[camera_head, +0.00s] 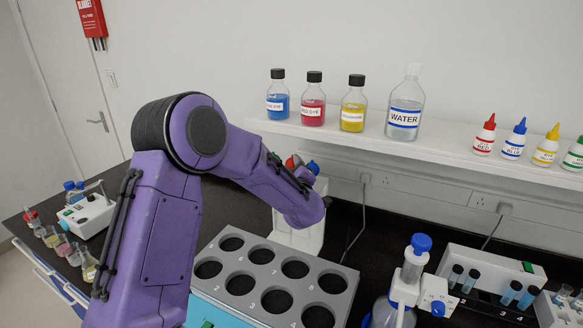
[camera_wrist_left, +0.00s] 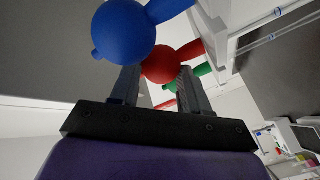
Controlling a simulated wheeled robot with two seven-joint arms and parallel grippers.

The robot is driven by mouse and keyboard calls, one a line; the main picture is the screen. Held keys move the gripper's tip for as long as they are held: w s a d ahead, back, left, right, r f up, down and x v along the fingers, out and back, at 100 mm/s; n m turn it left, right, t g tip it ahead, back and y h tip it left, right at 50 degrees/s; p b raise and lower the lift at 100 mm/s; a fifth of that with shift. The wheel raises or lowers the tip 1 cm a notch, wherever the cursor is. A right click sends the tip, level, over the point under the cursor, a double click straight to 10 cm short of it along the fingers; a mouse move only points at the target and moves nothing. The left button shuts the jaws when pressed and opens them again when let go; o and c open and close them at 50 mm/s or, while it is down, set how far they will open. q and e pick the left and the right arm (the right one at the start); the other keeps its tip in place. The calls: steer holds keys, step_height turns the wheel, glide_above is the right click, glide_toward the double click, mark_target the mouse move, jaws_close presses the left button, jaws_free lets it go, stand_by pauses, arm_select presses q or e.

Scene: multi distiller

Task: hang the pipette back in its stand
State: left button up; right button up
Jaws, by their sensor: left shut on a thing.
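The white pipette stand (camera_head: 297,238) stands on the dark bench behind the grey rack, partly covered by my left arm. A red pipette bulb (camera_head: 291,161) and a blue pipette bulb (camera_head: 313,168) show at its top. In the left wrist view, my left gripper (camera_wrist_left: 157,78) is shut on the red pipette, with its red bulb (camera_wrist_left: 163,64) between the fingers. The blue bulb (camera_wrist_left: 123,30) is close on the left, and a green bulb (camera_wrist_left: 176,76) is partly hidden behind. Part of the white stand (camera_wrist_left: 232,30) is at upper right. The red pipette's lower end is hidden. My right gripper is out of view.
A grey rack with numbered holes (camera_head: 250,262) is in front of the stand. The shelf (camera_head: 350,135) above holds several bottles. Flasks and a small device (camera_head: 88,216) are at left.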

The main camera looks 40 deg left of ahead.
arm_select(q)
steer(key=o, duration=0.7)
steer(key=shift+c, duration=0.2)
steer(key=shift+s, duration=0.1)
steer(key=shift+r, duration=0.2)
steer(key=shift+d+r+p, duration=0.1)
steer(key=shift+r+p, duration=0.3)
steer(key=shift+p, duration=0.1)
steer(key=s+d+b, duration=0.1)
steer(key=s+d+f+b, duration=0.1)
steer(key=d, duration=0.1)
steer(key=shift+s, duration=0.15)
steer(key=b+v, duration=0.2)
steer(key=v, duration=0.6)
steer(key=shift+r, duration=0.3)
